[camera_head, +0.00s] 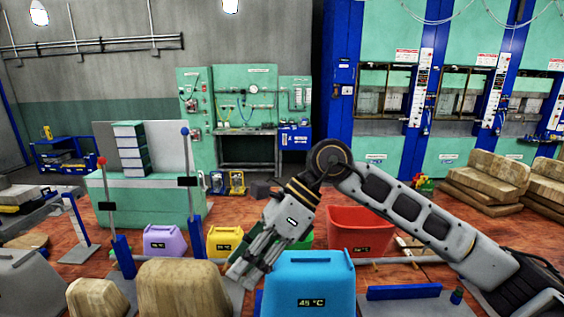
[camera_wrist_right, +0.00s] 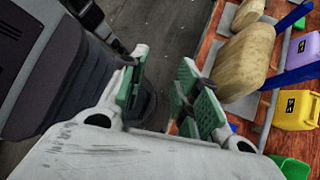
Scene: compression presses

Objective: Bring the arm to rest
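My right arm (camera_head: 405,205) comes in from the right in the head view. It bends at a raised dark joint and slopes down to the left. My right gripper (camera_head: 243,276) points down and left, beside the blue bin (camera_head: 310,285) and near a tan block (camera_head: 182,288). In the right wrist view my right gripper (camera_wrist_right: 160,88) has its green-padded fingers apart, with nothing between them. My left gripper is in neither view.
A purple bin (camera_head: 165,241), a yellow bin (camera_head: 224,243) and a red bin (camera_head: 360,232) stand behind the gripper; a green bin is partly hidden. Blue lever posts (camera_head: 123,257) stand at left. Tall green presses (camera_head: 390,110) line the back right.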

